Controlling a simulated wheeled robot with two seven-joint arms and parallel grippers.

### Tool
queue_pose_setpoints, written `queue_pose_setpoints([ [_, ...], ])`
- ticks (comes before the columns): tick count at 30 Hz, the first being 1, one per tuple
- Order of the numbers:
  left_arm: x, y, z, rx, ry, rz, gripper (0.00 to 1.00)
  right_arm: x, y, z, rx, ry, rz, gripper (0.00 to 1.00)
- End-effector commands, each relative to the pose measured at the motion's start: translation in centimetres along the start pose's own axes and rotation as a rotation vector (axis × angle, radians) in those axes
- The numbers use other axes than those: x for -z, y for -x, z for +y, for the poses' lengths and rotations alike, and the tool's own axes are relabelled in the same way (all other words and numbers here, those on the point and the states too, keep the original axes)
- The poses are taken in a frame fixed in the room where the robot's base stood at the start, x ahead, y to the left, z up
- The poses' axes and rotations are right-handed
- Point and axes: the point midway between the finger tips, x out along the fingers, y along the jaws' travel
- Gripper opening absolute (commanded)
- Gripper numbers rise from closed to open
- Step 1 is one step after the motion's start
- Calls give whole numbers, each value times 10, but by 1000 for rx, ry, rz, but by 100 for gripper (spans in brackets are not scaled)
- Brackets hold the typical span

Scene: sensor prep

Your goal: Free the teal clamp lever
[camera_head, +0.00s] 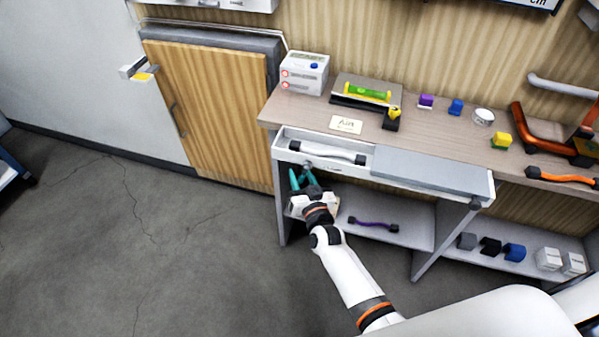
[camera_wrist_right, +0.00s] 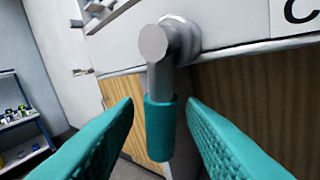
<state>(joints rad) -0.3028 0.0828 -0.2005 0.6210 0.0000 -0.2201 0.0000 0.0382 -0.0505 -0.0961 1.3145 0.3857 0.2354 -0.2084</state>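The clamp lever shows in the right wrist view as a grey round pivot and arm with a teal sleeve (camera_wrist_right: 160,128) hanging down. Its pivot sits on the pale front edge of the bench. My right gripper (camera_wrist_right: 162,122) has teal ribbed fingers, open, one on each side of the sleeve. Gaps show on both sides, so the fingers do not look closed on it. In the head view my right gripper (camera_head: 302,179) is just under the left end of the drawer front, and the lever's sleeve is hard to tell from the fingers. My left gripper is not in view.
The open drawer (camera_head: 280,143) with a white-grey handle (camera_head: 327,152) lies just above my right gripper. A lower shelf (camera_head: 408,213) holds a purple handle (camera_head: 373,223). A bench leg (camera_head: 282,220) stands close by on the left. Open floor lies left.

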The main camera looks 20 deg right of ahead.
Motion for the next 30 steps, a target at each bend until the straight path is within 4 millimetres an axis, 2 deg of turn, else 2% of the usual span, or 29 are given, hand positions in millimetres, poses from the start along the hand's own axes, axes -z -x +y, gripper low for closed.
queue_pose_setpoints([
  [3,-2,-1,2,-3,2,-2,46,0,-13,0,0,0,0,37],
  [6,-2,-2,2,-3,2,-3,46,0,-18,0,0,1,1,37],
  [14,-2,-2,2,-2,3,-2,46,0,-19,0,0,1,1,37],
  [15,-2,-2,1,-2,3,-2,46,0,-19,0,0,1,1,35],
  [21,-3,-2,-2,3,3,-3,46,0,-19,0,0,1,1,3],
  [22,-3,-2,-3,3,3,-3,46,0,-19,0,0,1,1,0],
  [26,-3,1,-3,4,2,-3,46,-1,-18,0,1,7,5,0],
  [30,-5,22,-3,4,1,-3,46,-6,-17,-2,11,68,48,0],
])
